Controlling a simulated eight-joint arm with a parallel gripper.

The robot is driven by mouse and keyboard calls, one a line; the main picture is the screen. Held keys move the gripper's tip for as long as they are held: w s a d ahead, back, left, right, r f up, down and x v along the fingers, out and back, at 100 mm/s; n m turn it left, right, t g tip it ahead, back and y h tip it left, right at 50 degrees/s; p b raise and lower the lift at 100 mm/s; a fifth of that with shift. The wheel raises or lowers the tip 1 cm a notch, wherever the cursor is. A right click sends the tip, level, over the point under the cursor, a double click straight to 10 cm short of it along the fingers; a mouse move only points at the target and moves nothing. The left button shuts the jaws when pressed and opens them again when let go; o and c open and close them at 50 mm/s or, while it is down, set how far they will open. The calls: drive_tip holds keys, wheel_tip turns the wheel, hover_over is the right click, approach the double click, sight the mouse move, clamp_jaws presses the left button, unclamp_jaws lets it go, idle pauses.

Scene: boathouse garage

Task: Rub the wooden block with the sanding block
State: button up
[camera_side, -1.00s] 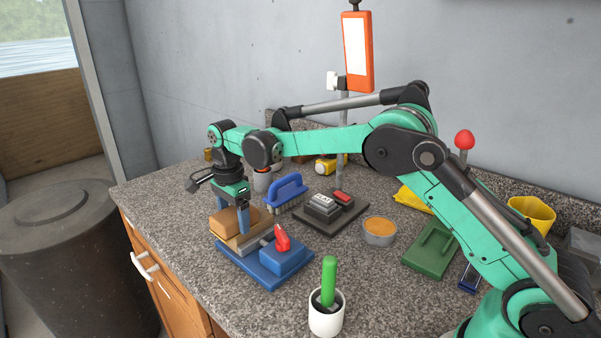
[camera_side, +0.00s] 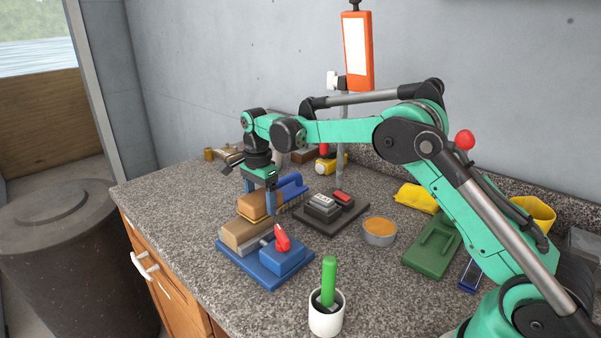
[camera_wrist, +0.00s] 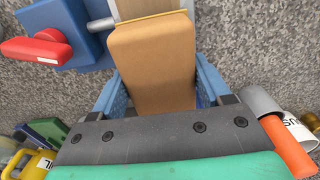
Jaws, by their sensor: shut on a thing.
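My gripper (camera_side: 260,200) is shut on the tan sanding block (camera_side: 250,206), with a blue finger on each side. The sanding block also fills the middle of the wrist view (camera_wrist: 152,65). The wooden block (camera_side: 238,234) is held in the blue vise (camera_side: 262,272) with a red handle (camera_side: 282,238). The sanding block is at the wooden block's far end, its yellowish lower edge close to the wood. I cannot tell whether they touch. In the wrist view only a strip of the wooden block (camera_wrist: 145,8) shows past the sanding block.
A blue-handled brush (camera_side: 290,187) stands just behind my gripper. A dark mat (camera_side: 312,226) with black and red items lies to the right. A tin with orange contents (camera_side: 379,231), a green float (camera_side: 430,252) and a white cup (camera_side: 326,318) stand further right and in front.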

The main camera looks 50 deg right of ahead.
drive_tip(key=shift+r, duration=3.8)
